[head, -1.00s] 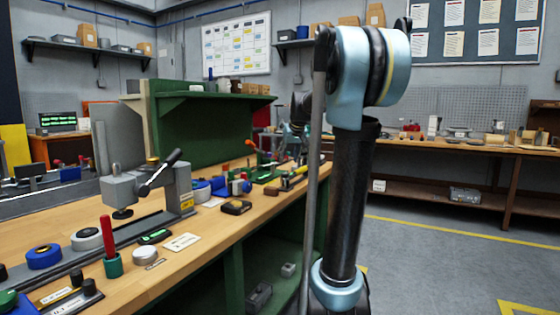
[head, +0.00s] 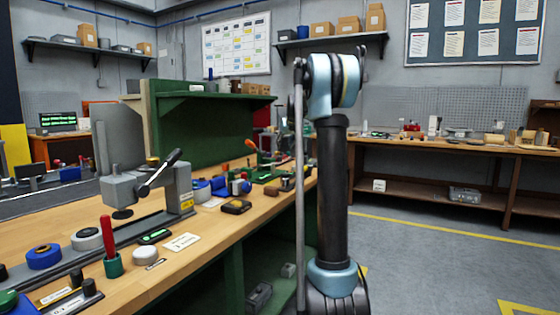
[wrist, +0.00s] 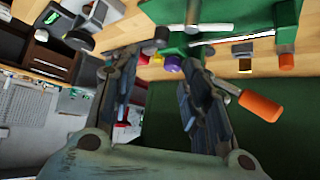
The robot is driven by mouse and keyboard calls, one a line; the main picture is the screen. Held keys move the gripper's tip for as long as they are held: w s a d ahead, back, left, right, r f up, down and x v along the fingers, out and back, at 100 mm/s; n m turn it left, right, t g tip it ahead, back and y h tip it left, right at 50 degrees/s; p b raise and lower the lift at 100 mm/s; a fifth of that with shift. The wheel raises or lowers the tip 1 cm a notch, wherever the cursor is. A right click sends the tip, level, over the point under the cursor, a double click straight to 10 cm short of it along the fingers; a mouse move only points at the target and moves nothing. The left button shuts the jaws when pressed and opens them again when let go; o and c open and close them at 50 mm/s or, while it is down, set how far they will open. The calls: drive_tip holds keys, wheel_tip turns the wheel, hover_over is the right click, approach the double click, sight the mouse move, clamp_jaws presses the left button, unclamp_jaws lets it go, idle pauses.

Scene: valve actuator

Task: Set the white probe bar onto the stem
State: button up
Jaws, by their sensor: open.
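My gripper (wrist: 163,68) shows in the wrist view with its two dark fingers spread apart and nothing between them. Beyond the fingertips is a green fixture (wrist: 285,38) on the wooden bench. A thin white bar (wrist: 218,27), which looks like the probe bar, lies across the fixture, apart from my fingers. A short grey upright piece (wrist: 193,13) stands by the bar's left end; I cannot tell whether it is the stem. In the head view the green fixture (head: 268,178) is small and far along the bench, and my gripper is hidden behind my arm.
An orange-handled tool (wrist: 260,107) lies close to the right finger in the wrist view. In the head view a grey clamp press (head: 120,190), a blue ring (head: 44,257) and a red-handled tool (head: 108,235) occupy the near bench. The floor at right (head: 440,255) is clear.

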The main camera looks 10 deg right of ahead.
drive_tip(key=x, duration=1.3)
